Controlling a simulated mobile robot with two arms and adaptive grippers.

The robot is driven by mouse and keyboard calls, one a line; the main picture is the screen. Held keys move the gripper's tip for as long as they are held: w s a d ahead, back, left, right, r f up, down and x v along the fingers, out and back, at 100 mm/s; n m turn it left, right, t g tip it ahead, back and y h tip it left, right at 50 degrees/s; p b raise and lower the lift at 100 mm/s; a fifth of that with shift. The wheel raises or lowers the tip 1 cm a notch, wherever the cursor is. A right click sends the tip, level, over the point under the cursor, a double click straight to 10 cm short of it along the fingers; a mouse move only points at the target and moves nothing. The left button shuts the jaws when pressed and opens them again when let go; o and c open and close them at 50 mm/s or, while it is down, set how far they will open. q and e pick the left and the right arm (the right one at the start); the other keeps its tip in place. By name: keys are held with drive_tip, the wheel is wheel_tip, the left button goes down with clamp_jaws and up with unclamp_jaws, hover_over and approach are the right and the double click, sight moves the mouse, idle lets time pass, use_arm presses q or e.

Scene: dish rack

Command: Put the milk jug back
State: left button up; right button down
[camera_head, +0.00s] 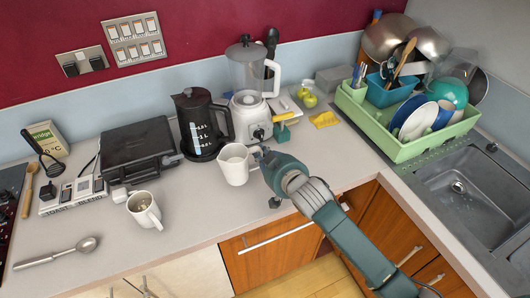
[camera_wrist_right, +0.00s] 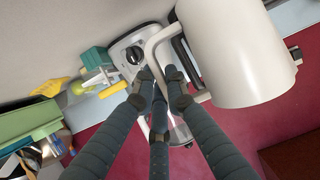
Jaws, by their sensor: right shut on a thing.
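The white milk jug (camera_head: 235,166) is at the counter's middle, in front of the black kettle; I cannot tell whether its base touches the counter. In the right wrist view the jug (camera_wrist_right: 238,50) fills the upper right, with its handle (camera_wrist_right: 160,45) towards my fingers. My right gripper (camera_head: 264,158) is at the jug's right side, shut on its handle. In the right wrist view the fingers (camera_wrist_right: 160,88) close around the handle. My left gripper is not in view.
A white mug (camera_head: 144,210) stands at front left. The black kettle (camera_head: 202,125) and blender (camera_head: 248,85) stand close behind the jug. A black grill (camera_head: 138,152) is left. The green dish rack (camera_head: 405,149) and sink (camera_head: 470,195) are right. The front counter edge is clear.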

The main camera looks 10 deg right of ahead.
wheel_tip(320, 180, down, 4)
drive_tip(key=shift+w+d+r+b, duration=0.1)
drive_tip(key=shift+w+d+b, duration=0.05)
drive_tip(key=shift+b, duration=0.95)
drive_tip(key=shift+f+b, duration=0.3)
drive_tip(key=shift+f, duration=0.25)
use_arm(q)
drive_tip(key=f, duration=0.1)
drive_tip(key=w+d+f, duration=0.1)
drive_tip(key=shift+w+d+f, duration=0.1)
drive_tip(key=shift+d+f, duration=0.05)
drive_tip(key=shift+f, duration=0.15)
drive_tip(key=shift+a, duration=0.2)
use_arm(e)
drive_tip(key=shift+f, duration=0.15)
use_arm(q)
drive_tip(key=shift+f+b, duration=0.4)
use_arm(e)
drive_tip(key=shift+f, duration=0.65)
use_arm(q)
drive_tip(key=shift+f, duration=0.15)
use_arm(e)
drive_tip(key=shift+f, duration=0.3)
